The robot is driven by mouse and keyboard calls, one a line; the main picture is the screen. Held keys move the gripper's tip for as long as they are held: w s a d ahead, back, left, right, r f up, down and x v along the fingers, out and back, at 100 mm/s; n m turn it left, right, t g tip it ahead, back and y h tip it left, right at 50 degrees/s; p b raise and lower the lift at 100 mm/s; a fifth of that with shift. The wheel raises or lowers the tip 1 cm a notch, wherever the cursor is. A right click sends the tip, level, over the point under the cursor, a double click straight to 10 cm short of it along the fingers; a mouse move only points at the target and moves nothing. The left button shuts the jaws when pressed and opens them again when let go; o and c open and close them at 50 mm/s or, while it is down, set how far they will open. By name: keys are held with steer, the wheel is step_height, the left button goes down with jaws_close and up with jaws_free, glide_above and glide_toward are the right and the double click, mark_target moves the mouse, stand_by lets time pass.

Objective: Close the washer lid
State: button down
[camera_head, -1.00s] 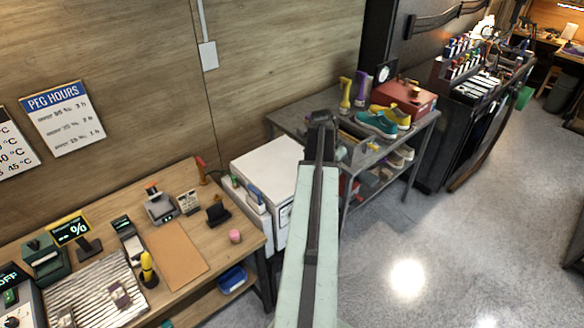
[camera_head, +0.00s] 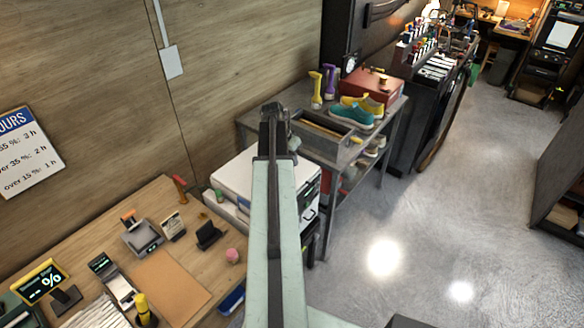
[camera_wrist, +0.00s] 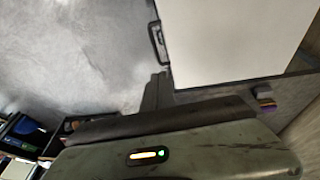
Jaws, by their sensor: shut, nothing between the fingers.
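The white washer (camera_head: 237,176) stands between the wooden bench and the metal shelf unit in the head view. Its white lid (camera_wrist: 225,40) looks flat in both views, but my arm hides its middle in the head view, and I cannot tell whether it sits fully down. A dark handle (camera_wrist: 158,42) shows at the lid's left edge in the wrist view. My gripper (camera_head: 274,116) is shut and empty, overlapping the washer's far side in the head view. Its dark fingers (camera_wrist: 156,92) show close to the lid's corner in the wrist view.
The wooden bench (camera_head: 165,205) at left carries small devices. The metal shelf unit (camera_head: 395,110) at right holds a grey tray (camera_head: 320,135), teal shoe (camera_head: 350,116) and red box (camera_head: 372,84).

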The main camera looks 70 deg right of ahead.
steer(key=b, duration=1)
glide_above(302, 196)
steer(key=w+d, duration=0.1)
steer(key=w, duration=0.1)
step_height(302, 196, down, 11)
steer(key=shift+s+f+b, duration=0.3)
steer(key=shift+s+f, duration=0.05)
steer(key=shift+s, duration=0.15)
steer(key=f+b, duration=0.5)
steer(key=shift+s+a, duration=0.15)
steer(key=shift+s, duration=0.15)
steer(key=shift+s+a+f, duration=0.1)
steer(key=shift+a, duration=0.05)
steer(key=shift+a+r, duration=0.15)
steer(key=shift+r, duration=0.05)
